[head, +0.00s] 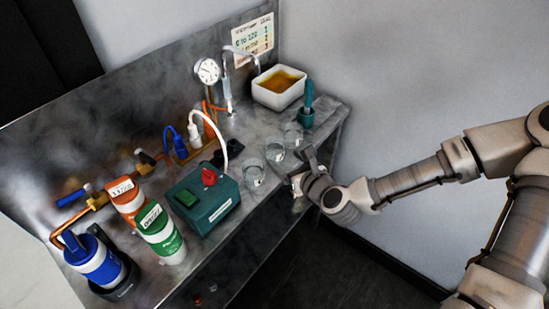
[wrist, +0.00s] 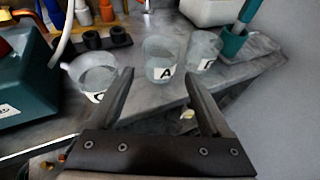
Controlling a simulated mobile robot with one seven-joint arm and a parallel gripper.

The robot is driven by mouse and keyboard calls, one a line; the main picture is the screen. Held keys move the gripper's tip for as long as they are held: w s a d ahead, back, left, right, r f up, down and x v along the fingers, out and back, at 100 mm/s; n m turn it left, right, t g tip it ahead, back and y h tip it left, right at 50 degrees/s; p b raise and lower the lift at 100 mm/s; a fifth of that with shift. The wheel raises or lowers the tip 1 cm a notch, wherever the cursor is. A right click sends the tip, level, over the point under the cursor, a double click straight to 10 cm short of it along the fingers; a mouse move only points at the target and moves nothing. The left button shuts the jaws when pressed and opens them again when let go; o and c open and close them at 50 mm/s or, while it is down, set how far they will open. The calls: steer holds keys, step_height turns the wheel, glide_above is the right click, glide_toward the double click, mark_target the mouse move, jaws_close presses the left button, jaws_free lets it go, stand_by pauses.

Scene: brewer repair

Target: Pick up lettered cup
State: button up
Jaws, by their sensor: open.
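Three clear glass cups with white letter labels stand in a row near the front edge of the metal bench. In the wrist view the middle cup (wrist: 160,60) shows an "A", the left cup (wrist: 92,74) shows what looks like a "C", and the right cup (wrist: 204,50) has a letter I cannot read surely. In the head view they show as the left cup (head: 254,174), middle cup (head: 275,150) and right cup (head: 293,133). My gripper (wrist: 159,88) is open and empty, its fingers spread before the "A" cup, which lies beyond the tips.
A teal box (head: 204,198) with a red knob stands left of the cups. A teal holder (head: 306,118) and a white basin (head: 279,87) of amber liquid stand behind to the right. Two black rings (wrist: 105,39) lie behind the cups. The bench edge is close.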

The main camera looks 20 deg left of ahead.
mark_target(279, 152)
steer(key=x, duration=0.8)
steer(key=shift+w+a, duration=0.1)
steer(key=shift+w, duration=0.1)
steer(key=shift+c, duration=0.2)
steer(key=c, duration=1.1)
steer(key=shift+c, duration=0.2)
steer(key=shift+r, duration=0.15)
